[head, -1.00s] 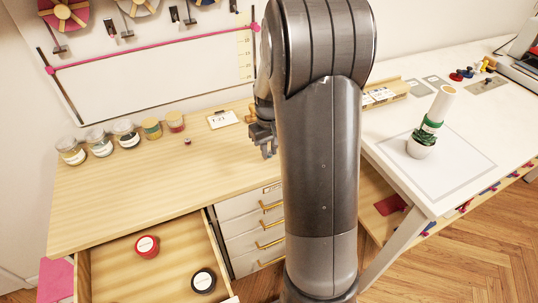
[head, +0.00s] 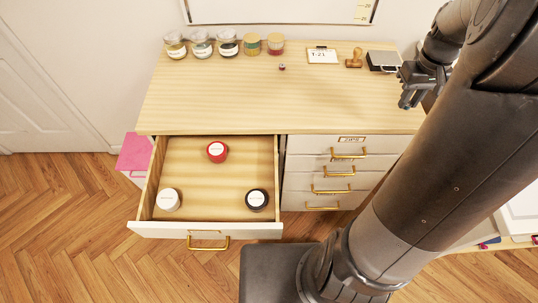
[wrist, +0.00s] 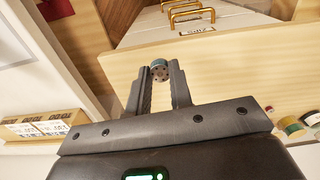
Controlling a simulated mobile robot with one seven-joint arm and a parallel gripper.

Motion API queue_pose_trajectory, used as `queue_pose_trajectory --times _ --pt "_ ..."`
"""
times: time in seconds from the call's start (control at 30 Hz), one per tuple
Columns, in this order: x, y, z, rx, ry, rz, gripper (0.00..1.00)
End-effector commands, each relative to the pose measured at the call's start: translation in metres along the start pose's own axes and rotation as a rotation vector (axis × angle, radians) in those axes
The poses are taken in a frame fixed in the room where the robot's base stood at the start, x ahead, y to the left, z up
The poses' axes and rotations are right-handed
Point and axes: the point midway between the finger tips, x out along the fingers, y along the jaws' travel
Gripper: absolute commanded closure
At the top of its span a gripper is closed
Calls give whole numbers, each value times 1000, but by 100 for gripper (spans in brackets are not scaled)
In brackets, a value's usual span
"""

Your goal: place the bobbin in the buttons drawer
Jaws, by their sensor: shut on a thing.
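My gripper (head: 407,98) is above the right end of the wooden cabinet top in the head view. In the wrist view its fingers (wrist: 159,84) are shut on a small round bobbin (wrist: 159,69), teal at the rim with a grey metal face with holes. The bobbin is too small to make out in the head view. A wide drawer (head: 173,230) stands pulled open at the cabinet's left, below and left of my gripper. A red (head: 217,151), a white (head: 168,199) and a black round container (head: 256,199) are in it, apart from each other.
Several jars (head: 201,45) line the back of the cabinet top (head: 220,95). A small dark object (head: 282,67), a card (head: 322,56), a stamp (head: 354,58) and a black box (head: 383,61) are also there. Shut drawers (head: 335,170) with brass handles are right of the open one.

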Motion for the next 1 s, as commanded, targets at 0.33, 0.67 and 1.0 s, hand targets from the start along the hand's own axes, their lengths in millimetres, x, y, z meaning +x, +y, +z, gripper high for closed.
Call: queue_pose_trajectory --times 0.33,0.67,1.0 --pt "-36 -33 -14 -24 1 -1 100" --pt "-36 -137 -39 -90 2 -5 100" --pt "-36 -274 -31 -171 1 -5 100"
